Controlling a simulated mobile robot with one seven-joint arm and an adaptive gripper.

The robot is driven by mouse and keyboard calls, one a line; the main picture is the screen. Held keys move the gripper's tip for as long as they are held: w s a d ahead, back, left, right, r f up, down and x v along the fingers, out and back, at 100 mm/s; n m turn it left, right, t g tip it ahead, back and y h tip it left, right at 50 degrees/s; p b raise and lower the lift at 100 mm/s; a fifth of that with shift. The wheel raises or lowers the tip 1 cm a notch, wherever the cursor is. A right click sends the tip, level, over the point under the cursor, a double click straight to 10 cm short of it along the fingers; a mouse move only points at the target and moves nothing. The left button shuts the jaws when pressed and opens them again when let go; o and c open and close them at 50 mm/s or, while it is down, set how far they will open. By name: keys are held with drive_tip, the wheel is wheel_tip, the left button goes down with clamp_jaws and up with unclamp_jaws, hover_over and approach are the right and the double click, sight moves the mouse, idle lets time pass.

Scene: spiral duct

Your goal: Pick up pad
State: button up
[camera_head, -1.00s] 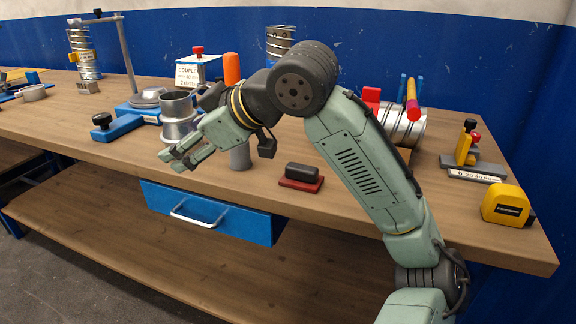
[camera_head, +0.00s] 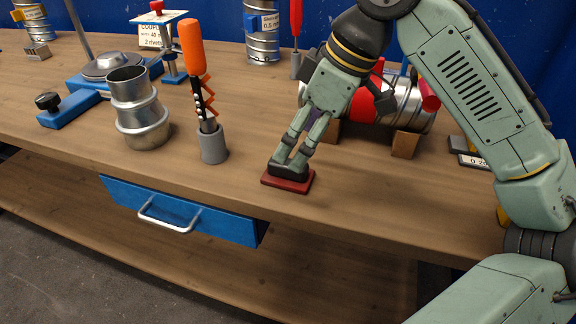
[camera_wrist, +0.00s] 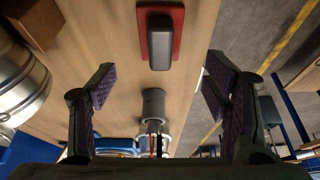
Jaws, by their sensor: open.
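The pad is a dark rounded block on a flat red base (camera_head: 289,184), lying on the bench near its front edge. In the wrist view the pad (camera_wrist: 161,40) shows at the top centre, its dark block over the red base. My gripper (camera_head: 289,160) points down just over the pad and partly covers its dark top in the head view. In the wrist view my gripper (camera_wrist: 162,78) is open, one finger on either side, with nothing between the purple-lined pads. The head view does not show whether the fingers touch the pad.
A grey cup (camera_head: 213,145) holding an orange-handled tool (camera_head: 193,48) stands left of the pad. A stepped metal duct piece (camera_head: 140,115) is farther left. A metal duct on wooden blocks (camera_head: 404,145) lies behind to the right. Bare wood surrounds the pad.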

sight(289, 162)
drive_tip(key=shift+p+x, duration=0.45)
drive_tip(key=shift+x, duration=3.05)
drive_tip(key=shift+s+d, duration=0.15)
drive_tip(key=shift+c, duration=0.6)
drive_tip(key=c, duration=1.2)
drive_tip(key=shift+o, duration=0.2)
wheel_tip(289, 162, up, 4)
drive_tip(key=p, duration=0.4)
drive_tip(key=shift+r, duration=0.1)
drive_tip(key=s+d+p, duration=0.1)
drive_tip(key=s+p, duration=0.2)
drive_tip(key=s, duration=1.3)
drive_tip(key=shift+d+r, duration=0.2)
drive_tip(key=shift+r, duration=0.2)
